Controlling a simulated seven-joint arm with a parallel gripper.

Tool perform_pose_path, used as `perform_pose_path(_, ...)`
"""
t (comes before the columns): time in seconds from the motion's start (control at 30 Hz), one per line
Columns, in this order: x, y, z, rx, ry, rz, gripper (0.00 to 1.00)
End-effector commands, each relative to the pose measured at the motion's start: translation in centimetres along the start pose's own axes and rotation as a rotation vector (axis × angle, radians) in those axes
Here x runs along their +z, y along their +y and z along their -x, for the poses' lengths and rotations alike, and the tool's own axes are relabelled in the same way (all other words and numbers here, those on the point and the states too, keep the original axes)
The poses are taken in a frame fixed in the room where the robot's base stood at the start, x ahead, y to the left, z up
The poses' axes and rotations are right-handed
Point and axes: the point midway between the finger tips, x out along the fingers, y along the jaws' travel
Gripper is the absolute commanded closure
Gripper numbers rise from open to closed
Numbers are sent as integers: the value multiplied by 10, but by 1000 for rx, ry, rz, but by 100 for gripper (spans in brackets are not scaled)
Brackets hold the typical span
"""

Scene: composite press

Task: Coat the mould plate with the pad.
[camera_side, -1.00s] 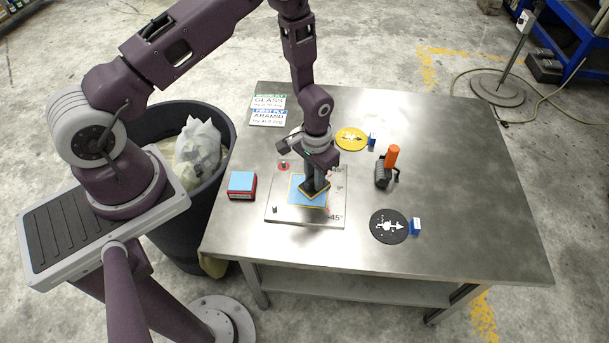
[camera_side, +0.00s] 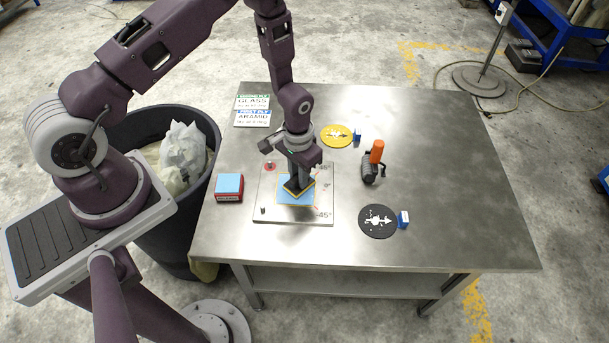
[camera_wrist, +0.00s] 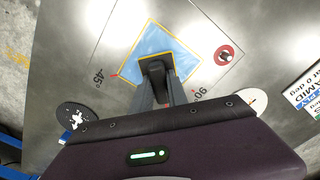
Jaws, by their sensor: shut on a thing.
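The mould plate (camera_side: 268,195) is a flat grey plate on the steel table, with angle marks and a blue square (camera_side: 296,199) outlined in yellow. In the wrist view the blue square (camera_wrist: 152,42) shows around the dark pad (camera_wrist: 155,67). My gripper (camera_side: 297,182) is shut on the pad (camera_side: 294,189), low over the blue square. The pad looks to be on or just above the surface; I cannot tell contact. My gripper hides part of the square. A red box with a blue top (camera_side: 229,187) stands left of the plate.
A red disc (camera_side: 269,166) and a small peg (camera_side: 263,210) are on the plate. To the right are a yellow disc (camera_side: 337,136), an orange-handled roller (camera_side: 372,163) and a black disc (camera_side: 377,221). Two signs (camera_side: 252,110) lie at the back left. The table's right side is clear.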

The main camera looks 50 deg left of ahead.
Motion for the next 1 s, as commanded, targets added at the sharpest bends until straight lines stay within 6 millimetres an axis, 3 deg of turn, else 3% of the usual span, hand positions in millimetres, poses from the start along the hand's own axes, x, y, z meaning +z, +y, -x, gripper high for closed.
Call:
perform_pose_path(0.6, 35, -39, -1, 0, -2, 1, 100)
perform_pose_path(0.87, 35, -39, 0, 0, 0, 0, 100)
perform_pose_path(1.0, 34, -39, 16, 0, 3, 1, 100)
